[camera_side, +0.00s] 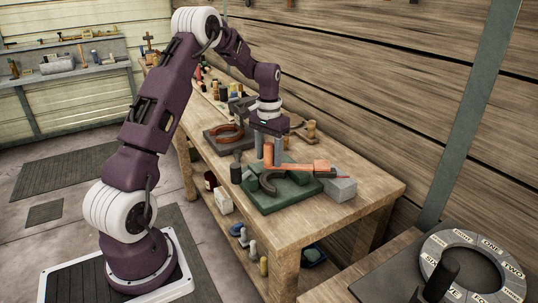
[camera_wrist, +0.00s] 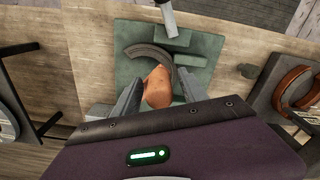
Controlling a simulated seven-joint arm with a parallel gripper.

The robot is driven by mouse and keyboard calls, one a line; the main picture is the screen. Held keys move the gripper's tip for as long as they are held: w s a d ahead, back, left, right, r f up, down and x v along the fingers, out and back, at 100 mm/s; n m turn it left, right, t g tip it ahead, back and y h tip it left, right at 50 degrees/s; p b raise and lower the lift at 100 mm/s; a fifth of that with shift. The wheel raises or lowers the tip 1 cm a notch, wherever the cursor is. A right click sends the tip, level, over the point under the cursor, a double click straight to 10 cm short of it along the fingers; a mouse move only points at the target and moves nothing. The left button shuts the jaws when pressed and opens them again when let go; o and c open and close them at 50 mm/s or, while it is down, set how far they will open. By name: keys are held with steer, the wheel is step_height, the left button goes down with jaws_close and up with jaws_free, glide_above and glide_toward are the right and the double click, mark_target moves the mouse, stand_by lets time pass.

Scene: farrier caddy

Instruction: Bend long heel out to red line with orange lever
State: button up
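The orange lever (camera_side: 308,166) lies across the top of the green bending fixture (camera_side: 297,197), its dark end toward the right. Its upright orange grip also shows in the wrist view (camera_wrist: 158,87). A dark grey horseshoe (camera_side: 267,184) lies on the fixture; its curved bar shows in the wrist view (camera_wrist: 146,50). My gripper (camera_side: 268,158) points down over the fixture, with one finger on each side of the orange grip. In the wrist view a narrow gap shows beside the grip, so the fingers look open around it. A small red mark (camera_side: 342,177) shows near the grey block; the long heel is unclear.
The grey block (camera_side: 340,189) sits at the fixture's right. A brown horseshoe (camera_side: 227,132) rests on a dark stand behind. Small tools and bottles crowd the far bench. The bench's near right corner (camera_side: 372,190) is bare. A lettered dial (camera_side: 470,262) stands at lower right.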

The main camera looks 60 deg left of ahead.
step_height(320, 180, up, 7)
steer(key=shift+r, duration=0.1)
stand_by(0.3)
steer(key=s+d+r+m+t, duration=0.1)
steer(key=s+d+r, duration=0.3)
steer(key=d+r, duration=0.3)
steer(key=s+d+r+m+t, duration=0.15)
steer(key=s+d+r, duration=0.35)
steer(key=d, duration=0.5)
steer(key=s+d+f+m+t, duration=0.1)
steer(key=s+d, duration=0.3)
steer(key=s, duration=0.4)
steer(key=s+d+f+t, duration=0.1)
steer(key=s+d+t, duration=0.1)
steer(key=s+d, duration=0.3)
steer(key=s, duration=0.3)
steer(key=shift+d+m, duration=0.25)
steer(key=shift+m, duration=0.1)
